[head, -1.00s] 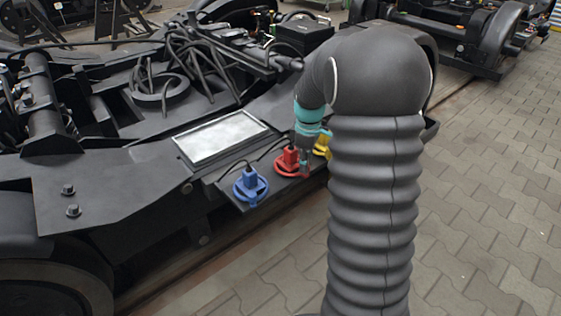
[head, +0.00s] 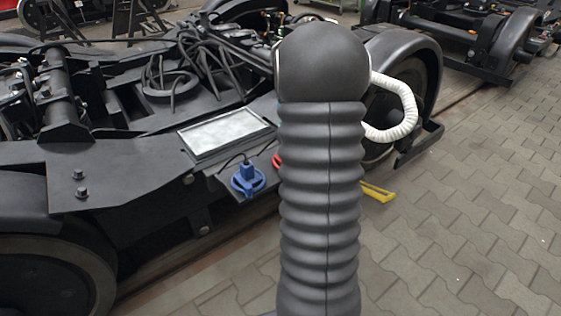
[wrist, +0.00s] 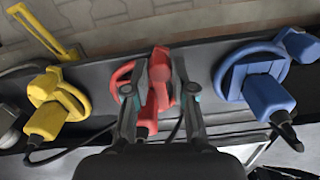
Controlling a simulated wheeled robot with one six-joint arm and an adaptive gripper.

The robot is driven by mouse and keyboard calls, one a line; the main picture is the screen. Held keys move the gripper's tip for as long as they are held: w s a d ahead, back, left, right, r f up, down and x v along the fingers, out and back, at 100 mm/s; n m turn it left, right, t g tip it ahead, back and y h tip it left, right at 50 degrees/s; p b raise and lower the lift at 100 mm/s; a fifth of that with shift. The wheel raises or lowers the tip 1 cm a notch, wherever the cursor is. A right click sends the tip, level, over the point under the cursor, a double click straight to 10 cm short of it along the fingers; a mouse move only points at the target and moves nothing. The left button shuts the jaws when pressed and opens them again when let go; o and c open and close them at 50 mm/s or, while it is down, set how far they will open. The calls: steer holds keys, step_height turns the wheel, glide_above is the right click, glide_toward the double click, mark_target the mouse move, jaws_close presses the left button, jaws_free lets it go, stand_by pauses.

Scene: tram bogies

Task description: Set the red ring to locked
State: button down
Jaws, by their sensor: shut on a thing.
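In the wrist view my gripper (wrist: 161,75) is shut on the upright tab of the red ring (wrist: 123,77). The ring sits around the red connector (wrist: 147,122), which is partly covered by my fingers. In the head view only a sliver of red (head: 277,160) shows beside my arm, and my gripper is hidden behind the arm. I cannot tell any lock marking on the ring.
A blue connector (wrist: 266,95) stands right of the red one and a yellow connector (wrist: 45,118) left, both with rings and cables. A yellow bar (head: 377,192) juts past the dark ledge. A pale framed panel (head: 228,133) lies behind. Paved floor is clear at right.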

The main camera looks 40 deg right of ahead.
stand_by(0.4)
steer(key=c, duration=1)
jaws_free()
steer(key=shift+o, duration=0.2)
step_height(320, 180, up, 12)
